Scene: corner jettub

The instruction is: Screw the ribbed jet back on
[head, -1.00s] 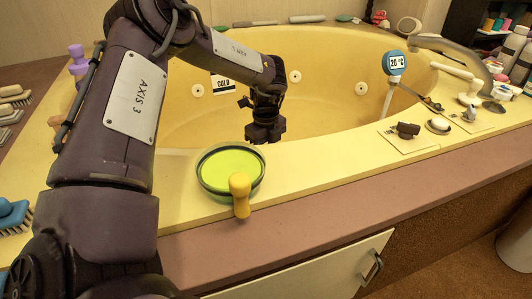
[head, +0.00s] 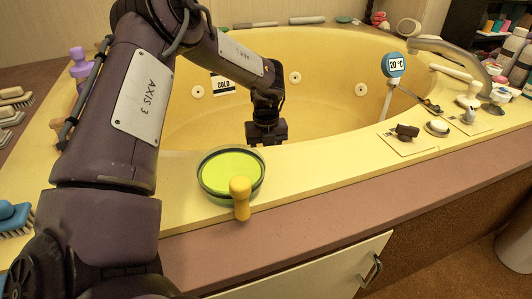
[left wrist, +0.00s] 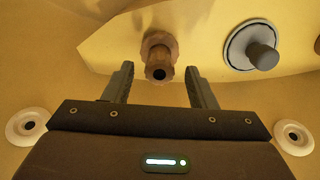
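My left gripper (head: 266,139) is inside the yellow tub (head: 330,110), in the near part of the basin. In the left wrist view my left gripper (left wrist: 160,84) is open, with one finger on each side. A brown ribbed piece with a dark round hole, which looks like the ribbed jet (left wrist: 159,52), shows between and beyond the fingertips, apart from both. A grey round fitting with a knob (left wrist: 260,52) lies to its right on a yellow surface. The ribbed piece is hidden in the head view. My right gripper is not in view.
White round jets (head: 197,91) sit in the tub wall. A green dish (head: 230,171) and a yellow handle (head: 240,194) stand on the near rim. A thermometer (head: 394,65) and a metal spout (head: 450,55) are at the right. Brushes (head: 12,220) lie at the left.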

